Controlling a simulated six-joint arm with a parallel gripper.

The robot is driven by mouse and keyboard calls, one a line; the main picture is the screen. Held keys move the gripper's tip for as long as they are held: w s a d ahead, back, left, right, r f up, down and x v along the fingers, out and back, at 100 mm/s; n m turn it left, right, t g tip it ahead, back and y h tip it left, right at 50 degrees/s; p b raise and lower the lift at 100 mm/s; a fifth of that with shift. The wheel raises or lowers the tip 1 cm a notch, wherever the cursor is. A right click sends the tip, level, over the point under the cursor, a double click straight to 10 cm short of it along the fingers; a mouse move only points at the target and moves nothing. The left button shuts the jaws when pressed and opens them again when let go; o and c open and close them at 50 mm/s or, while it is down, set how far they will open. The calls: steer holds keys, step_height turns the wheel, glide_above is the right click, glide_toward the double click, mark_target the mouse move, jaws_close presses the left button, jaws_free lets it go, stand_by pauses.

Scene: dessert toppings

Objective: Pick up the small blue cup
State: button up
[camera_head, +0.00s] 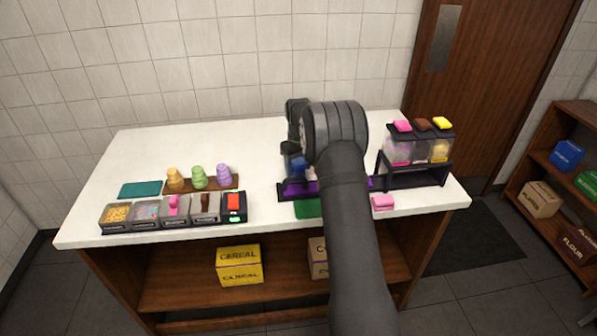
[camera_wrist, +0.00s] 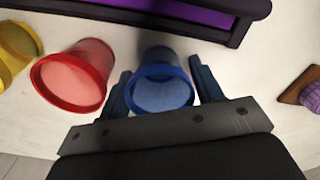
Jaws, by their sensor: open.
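The small blue cup (camera_wrist: 161,84) stands in the middle of the wrist view, its round rim toward the camera. My gripper (camera_wrist: 161,90) is open, with one dark blue finger on each side of the cup. The left finger is close to the cup's wall; I cannot tell if either finger touches it. In the head view my arm hides most of this area, and a small patch of blue shows beside my wrist; I cannot tell whether it is cup or finger.
A red cup (camera_wrist: 76,75) stands close left of the left finger, with a yellow cup (camera_wrist: 15,50) beyond it. A purple tray with a dark rim (camera_wrist: 238,30) lies just past the blue cup. Topping bins (camera_head: 160,212) and a dispenser (camera_head: 415,170) stand farther off on the white counter (camera_head: 130,160).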

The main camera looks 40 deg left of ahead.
steer(key=shift+f, duration=0.1)
steer(key=c, duration=0.7)
